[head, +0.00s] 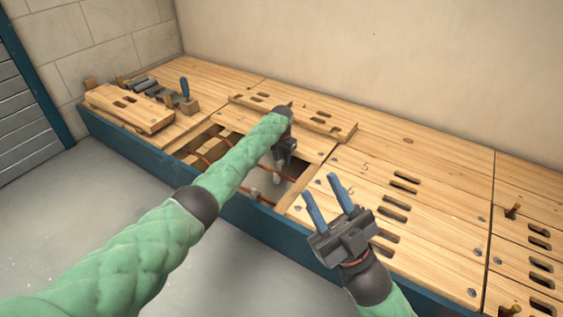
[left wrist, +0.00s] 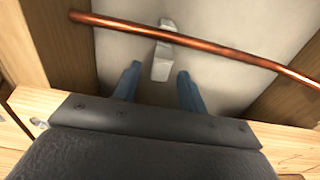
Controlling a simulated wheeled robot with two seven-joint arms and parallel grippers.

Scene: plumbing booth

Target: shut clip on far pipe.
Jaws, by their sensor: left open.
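In the left wrist view a copper pipe (left wrist: 230,50) runs across the top, over a pale floor between wooden sides. A light grey clip (left wrist: 161,66) shows on both sides of this pipe; I cannot tell whether its latch is open. My left gripper (left wrist: 157,90) is open and empty, its blue fingers pointing at the clip from just short of it, apart from the pipe. In the head view my left gripper (head: 281,165) reaches down into the bench opening, its fingertips hard to make out. My right gripper (head: 328,203) is open and empty above the bench's front.
The wooden bench top (head: 440,205) has slots and a blue front edge (head: 130,135). Copper pipes (head: 196,156) cross the opening. A loose slotted board (head: 300,118) lies behind it. A blue-handled tool (head: 185,88) and grey pieces (head: 150,88) are at the back left.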

